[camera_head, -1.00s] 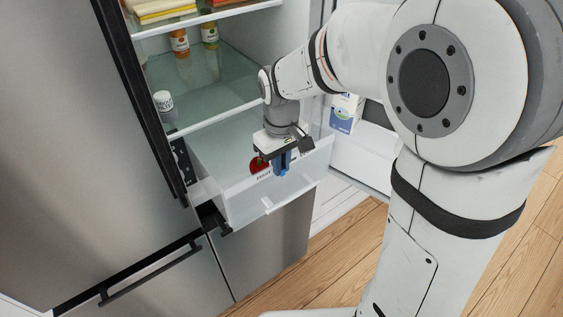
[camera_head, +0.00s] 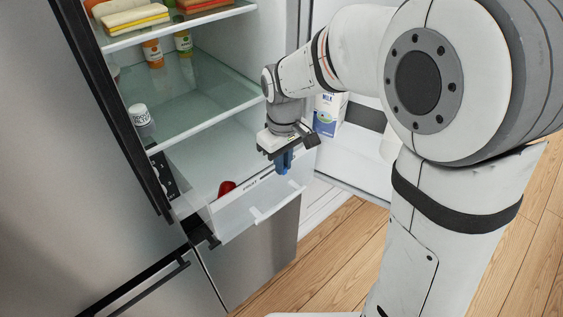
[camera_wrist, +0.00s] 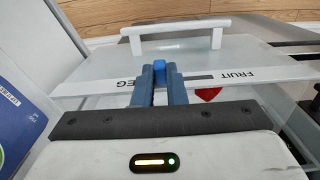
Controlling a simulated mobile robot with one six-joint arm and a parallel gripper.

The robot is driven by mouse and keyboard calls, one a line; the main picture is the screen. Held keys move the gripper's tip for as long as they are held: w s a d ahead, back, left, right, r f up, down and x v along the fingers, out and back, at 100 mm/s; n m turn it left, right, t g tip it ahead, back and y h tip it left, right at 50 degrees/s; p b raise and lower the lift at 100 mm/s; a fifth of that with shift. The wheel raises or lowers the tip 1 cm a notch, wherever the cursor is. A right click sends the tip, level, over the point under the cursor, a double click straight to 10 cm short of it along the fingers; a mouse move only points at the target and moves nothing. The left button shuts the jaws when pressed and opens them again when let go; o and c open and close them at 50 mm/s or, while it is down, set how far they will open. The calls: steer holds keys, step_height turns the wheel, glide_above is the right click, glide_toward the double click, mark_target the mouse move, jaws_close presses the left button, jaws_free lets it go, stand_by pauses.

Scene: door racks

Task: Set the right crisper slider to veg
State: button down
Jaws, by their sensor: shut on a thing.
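The crisper drawer (camera_head: 235,222), clear with a white front handle, is pulled out at the fridge's bottom. Its front carries a strip with FRUIT (camera_head: 249,185) at the left in the head view. The wrist view shows FRUIT (camera_wrist: 238,75) at the right and partly hidden VEG lettering (camera_wrist: 119,84) at the left. My gripper (camera_head: 284,166) is at the drawer front's top edge, right of FRUIT. In the wrist view its blue fingers (camera_wrist: 160,76) are shut on the small blue slider (camera_wrist: 159,65), close beside the VEG lettering. The fingers hide part of the strip.
A red item (camera_head: 227,188) lies in the drawer. A glass shelf (camera_head: 185,105) with a white-capped bottle (camera_head: 140,115) is above. A milk carton (camera_head: 327,113) stands in the open door at the right. Wood floor (camera_head: 335,245) lies clear below.

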steer(key=shift+w+d+r, duration=0.1)
steer(key=shift+w, duration=0.05)
steer(key=c, duration=1.6)
jaws_free()
steer(key=shift+w+d, duration=0.1)
steer(key=shift+d, duration=0.05)
steer(key=shift+c, duration=0.2)
steer(key=shift+o, duration=1)
steer(key=shift+a, duration=0.2)
step_height(320, 180, up, 8)
steer(key=shift+f, duration=0.15)
steer(key=s+d+f+m+t, duration=0.3)
steer(key=s+d+m, duration=0.5)
steer(key=s+d, duration=0.7)
steer(key=shift+d+m, duration=0.3)
steer(key=shift+d, duration=0.1)
